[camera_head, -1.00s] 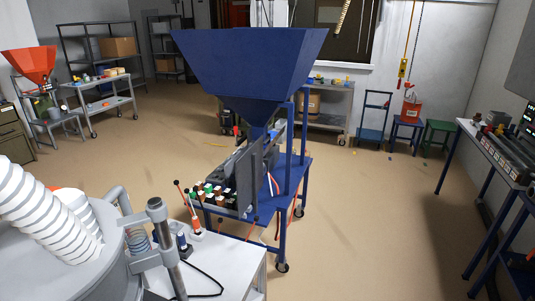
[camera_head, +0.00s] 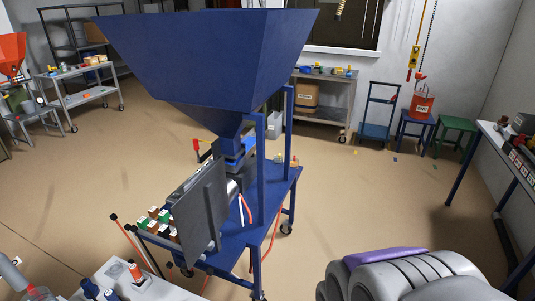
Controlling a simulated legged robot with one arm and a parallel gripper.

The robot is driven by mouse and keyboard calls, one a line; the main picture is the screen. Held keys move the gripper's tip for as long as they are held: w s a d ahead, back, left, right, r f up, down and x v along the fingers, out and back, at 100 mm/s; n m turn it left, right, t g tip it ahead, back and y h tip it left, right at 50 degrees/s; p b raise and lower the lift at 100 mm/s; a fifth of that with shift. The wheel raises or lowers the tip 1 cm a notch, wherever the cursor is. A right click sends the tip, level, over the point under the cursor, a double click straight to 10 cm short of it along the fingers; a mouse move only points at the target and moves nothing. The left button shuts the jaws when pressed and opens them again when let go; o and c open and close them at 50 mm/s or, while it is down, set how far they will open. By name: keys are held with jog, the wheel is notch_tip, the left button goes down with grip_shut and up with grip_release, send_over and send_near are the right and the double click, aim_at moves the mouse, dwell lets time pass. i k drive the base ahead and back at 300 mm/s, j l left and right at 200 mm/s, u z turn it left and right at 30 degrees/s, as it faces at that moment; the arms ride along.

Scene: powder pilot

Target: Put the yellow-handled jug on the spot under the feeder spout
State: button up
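A large blue feeder hopper (camera_head: 210,60) stands on a blue wheeled frame (camera_head: 262,205) and narrows to a spout (camera_head: 228,143). The area under the spout is partly hidden by a dark grey panel (camera_head: 203,210), so I cannot make out the spot there. I cannot pick out a jug with a yellow handle in this view. My gripper is not in view.
A white-topped table (camera_head: 95,285) is at the lower left. An orange-red funnel (camera_head: 12,55) stands at the far left. A red bucket (camera_head: 421,105) sits on a blue stool (camera_head: 414,127) beside a green stool (camera_head: 456,130). Open tan floor (camera_head: 345,210) lies right of the hopper frame.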

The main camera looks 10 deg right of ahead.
aim_at(278, 161)
jog(key=i+l, duration=0.95)
jog(key=i, duration=0.15)
jog(key=i+l+u, duration=0.1)
jog(key=i+l, duration=0.25)
jog(key=i+l+u, duration=0.15)
jog(key=i+l, duration=0.25)
jog(key=i+l+u, duration=0.1)
jog(key=i+l, duration=0.35)
jog(key=i+l+u, duration=0.15)
jog(key=i+l, duration=0.3)
jog(key=i+l+u, duration=0.1)
jog(key=i+l, duration=0.25)
jog(key=l, duration=0.2)
jog(key=i+l+u, duration=0.15)
jog(key=i+l, duration=0.2)
jog(key=l, duration=0.2)
jog(key=i+l+u, duration=0.1)
jog(key=i+l, duration=0.2)
jog(key=l, duration=0.25)
jog(key=i+l+u, duration=0.1)
jog(key=i+l, duration=0.15)
jog(key=l, duration=0.35)
